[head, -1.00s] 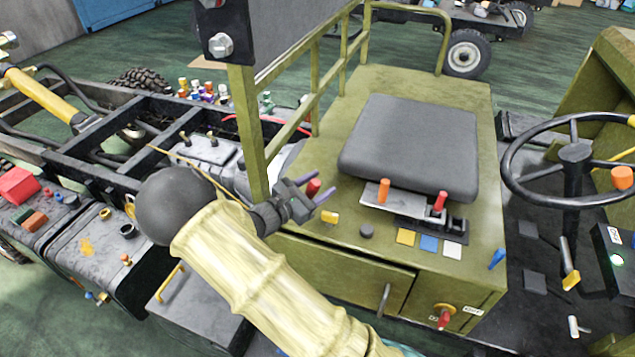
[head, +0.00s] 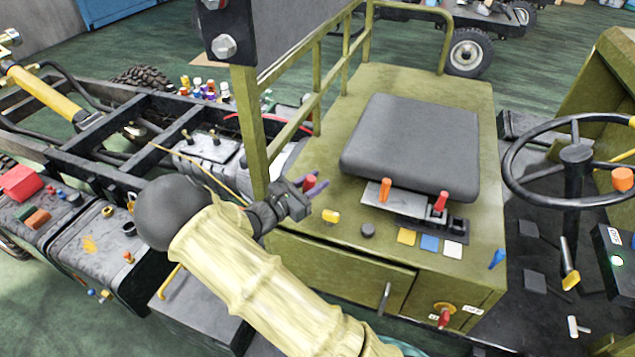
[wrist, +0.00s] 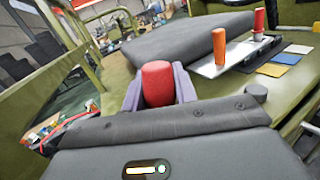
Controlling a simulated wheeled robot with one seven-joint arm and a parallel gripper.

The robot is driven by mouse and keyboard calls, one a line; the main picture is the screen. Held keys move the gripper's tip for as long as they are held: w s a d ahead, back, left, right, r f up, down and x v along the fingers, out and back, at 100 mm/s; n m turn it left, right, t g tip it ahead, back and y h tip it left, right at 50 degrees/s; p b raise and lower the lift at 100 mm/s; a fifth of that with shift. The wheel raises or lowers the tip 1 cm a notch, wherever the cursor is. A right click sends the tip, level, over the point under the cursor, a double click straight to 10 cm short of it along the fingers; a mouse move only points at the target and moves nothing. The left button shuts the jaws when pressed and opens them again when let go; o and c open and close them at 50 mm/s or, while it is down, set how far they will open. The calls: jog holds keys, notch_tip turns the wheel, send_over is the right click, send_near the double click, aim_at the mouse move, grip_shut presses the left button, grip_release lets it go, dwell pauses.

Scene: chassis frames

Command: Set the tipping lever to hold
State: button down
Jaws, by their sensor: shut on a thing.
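A lever with a red knob (head: 309,182) stands at the left edge of the olive seat box, beside the black seat. My gripper (head: 315,184) is at this knob, its purple fingers closed in on both sides of it. In the wrist view the red knob (wrist: 158,84) sits upright between the two purple fingers of my gripper (wrist: 160,88). The lever's shaft and base are hidden by the fingers and palm. No position marking for this lever shows.
The black seat (head: 410,145) is right of my gripper. An orange lever (head: 384,190) and another red lever (head: 441,202) stand in front of it. A yellow knob (head: 330,216) and a dark knob (head: 367,230) are close by. The olive railing (head: 251,130) rises just behind my gripper.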

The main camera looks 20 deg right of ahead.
jog(key=c, duration=1.1)
grip_release()
jog(key=shift+s+a+f+b, duration=0.1)
jog(key=shift+s+a+b, duration=0.15)
jog(key=shift+a, duration=0.25)
jog(key=r+b+v, duration=0.1)
jog(key=b+v, duration=0.4)
jog(key=v, duration=1.1)
jog(key=shift+a+f, duration=0.15)
jog(key=shift+f, duration=0.3)
jog(key=shift+c, duration=0.2)
